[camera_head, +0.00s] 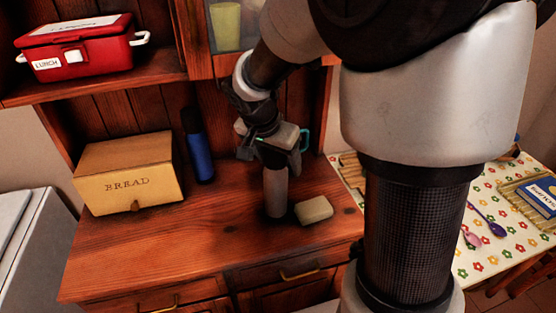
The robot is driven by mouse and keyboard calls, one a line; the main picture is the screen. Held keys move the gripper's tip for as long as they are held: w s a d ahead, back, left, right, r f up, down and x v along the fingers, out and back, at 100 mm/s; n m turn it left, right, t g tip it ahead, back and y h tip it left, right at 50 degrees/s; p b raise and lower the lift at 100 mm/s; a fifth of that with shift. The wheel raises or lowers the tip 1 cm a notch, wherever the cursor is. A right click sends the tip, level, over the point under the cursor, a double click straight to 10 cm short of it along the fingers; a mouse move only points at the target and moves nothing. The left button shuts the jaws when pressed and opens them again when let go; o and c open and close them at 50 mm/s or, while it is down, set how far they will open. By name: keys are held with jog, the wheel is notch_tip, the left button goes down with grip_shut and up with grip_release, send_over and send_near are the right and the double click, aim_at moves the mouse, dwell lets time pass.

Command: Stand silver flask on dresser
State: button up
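The silver flask (276,193) is upright at the middle of the wooden dresser top (160,248). Its base is at or very close to the surface; I cannot tell whether it touches. My gripper (272,153) points down at the flask's upper end, with its dark fingers around or just in front of that end. The top of the flask is hidden by the gripper. I cannot make out whether the fingers press on it.
A pale block (314,210) lies just right of the flask. A blue flask (198,150) with a black top and a bread box (130,175) stand to the left. A red lunch box (80,48) sits on the shelf above. The dresser's front left is clear. A flowered table (483,263) is at right.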

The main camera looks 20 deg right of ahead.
jog(key=shift+r+p, duration=0.3)
jog(key=shift+p, duration=0.05)
jog(key=p+v, duration=0.1)
jog(key=v, duration=0.9)
jog(key=shift+s+a+r, duration=0.1)
jog(key=shift+r, duration=0.2)
jog(key=s+r+n+t+y, duration=0.2)
jog(key=s+n, duration=0.7)
jog(key=s, duration=0.8)
jog(key=shift+s+d+r+y, duration=0.2)
jog(key=shift+d+r+y, duration=0.2)
jog(key=shift+r+y, duration=0.15)
